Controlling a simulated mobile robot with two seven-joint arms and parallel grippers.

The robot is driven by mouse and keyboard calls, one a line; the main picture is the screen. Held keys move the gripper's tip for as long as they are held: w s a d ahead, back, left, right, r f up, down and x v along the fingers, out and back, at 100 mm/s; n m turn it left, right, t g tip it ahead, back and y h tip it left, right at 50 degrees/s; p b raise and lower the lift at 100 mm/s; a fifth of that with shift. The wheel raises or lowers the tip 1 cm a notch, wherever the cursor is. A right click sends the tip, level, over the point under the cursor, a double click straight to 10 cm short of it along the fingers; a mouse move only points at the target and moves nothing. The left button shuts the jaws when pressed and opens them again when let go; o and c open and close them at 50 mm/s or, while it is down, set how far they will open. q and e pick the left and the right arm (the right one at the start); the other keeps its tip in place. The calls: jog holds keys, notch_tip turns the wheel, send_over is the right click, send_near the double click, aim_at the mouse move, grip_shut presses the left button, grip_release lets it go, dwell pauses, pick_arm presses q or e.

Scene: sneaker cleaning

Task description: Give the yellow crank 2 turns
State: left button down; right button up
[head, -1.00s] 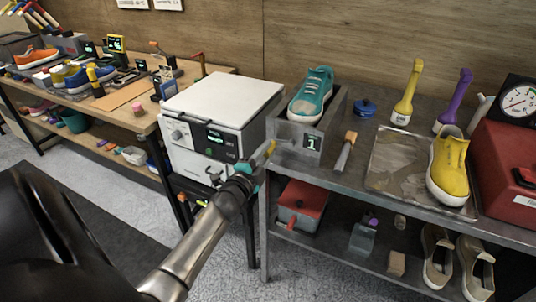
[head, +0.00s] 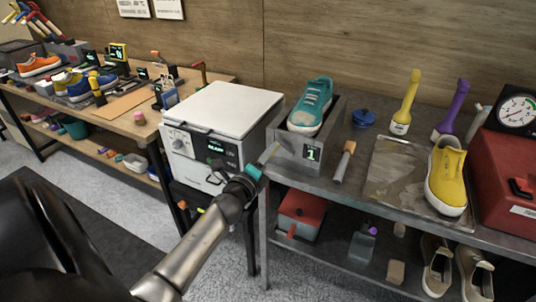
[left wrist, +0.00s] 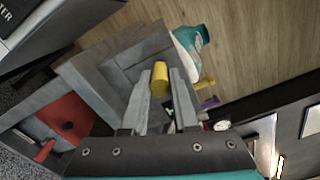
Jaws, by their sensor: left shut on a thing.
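The yellow crank (left wrist: 160,79) shows its handle between the two fingers of my left gripper (left wrist: 160,92) in the left wrist view. The gripper is shut on it. In the head view my left gripper (head: 268,158) is at the left front corner of a grey box (head: 290,150). The crank's handle is hidden there. The box holds a teal sneaker (head: 310,104), and its small display (head: 312,154) reads 1. My right gripper is not in view.
A white machine (head: 215,110) stands close left of my gripper. On the metal table (head: 350,200) to the right are a wooden-handled tool (head: 345,160), a tray (head: 385,190) with a yellow sneaker (head: 448,175), and two upright brushes. Shoes and a red-lidded box (head: 300,215) sit below.

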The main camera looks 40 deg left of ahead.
pick_arm(q)
jog(key=shift+d+r, duration=0.1)
dwell(0.4)
jog(key=c, duration=1)
grip_release()
jog(key=shift+b+v, duration=0.3)
jog(key=shift+v, duration=7.3)
jog(key=shift+o, duration=0.5)
